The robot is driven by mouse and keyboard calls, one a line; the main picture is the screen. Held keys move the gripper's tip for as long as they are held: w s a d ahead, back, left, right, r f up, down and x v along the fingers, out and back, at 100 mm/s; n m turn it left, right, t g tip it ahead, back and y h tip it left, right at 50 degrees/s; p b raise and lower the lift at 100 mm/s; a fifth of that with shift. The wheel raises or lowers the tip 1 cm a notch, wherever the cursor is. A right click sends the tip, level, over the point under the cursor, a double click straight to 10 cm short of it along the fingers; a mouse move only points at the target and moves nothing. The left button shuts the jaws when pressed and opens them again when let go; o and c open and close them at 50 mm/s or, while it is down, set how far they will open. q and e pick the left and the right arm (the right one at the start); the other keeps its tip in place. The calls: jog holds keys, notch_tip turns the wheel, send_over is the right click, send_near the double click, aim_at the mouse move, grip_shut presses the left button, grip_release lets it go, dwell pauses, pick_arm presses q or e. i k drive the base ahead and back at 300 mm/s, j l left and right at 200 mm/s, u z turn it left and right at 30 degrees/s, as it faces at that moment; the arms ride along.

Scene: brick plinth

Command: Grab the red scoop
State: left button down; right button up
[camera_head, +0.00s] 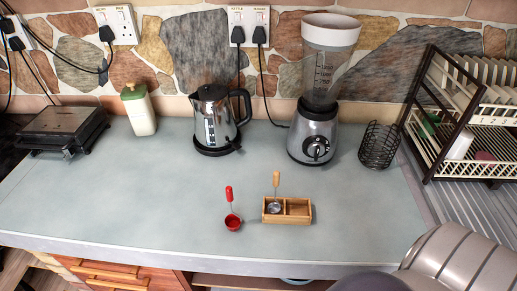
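The red scoop stands near the front edge of the pale counter (130,200). Its round red bowl (232,223) rests on the surface, and a thin metal stem rises to a red handle (229,193). To its right is a small wooden box (298,217) with two compartments. A scoop with a wooden handle (276,178) and a metal bowl stands in the box's left compartment. The red scoop is beside the box, apart from it. Neither of my grippers is in view, and nothing touches the red scoop.
Along the back stand a black grill (62,129), a cream-green canister (138,110), a steel kettle (212,120) and a blender (316,135). A black wire basket (379,146) and a dish rack (437,120) are at right. The counter left of the scoop is clear.

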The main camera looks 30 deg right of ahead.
aim_at(233, 221)
jog(key=z, duration=0.75)
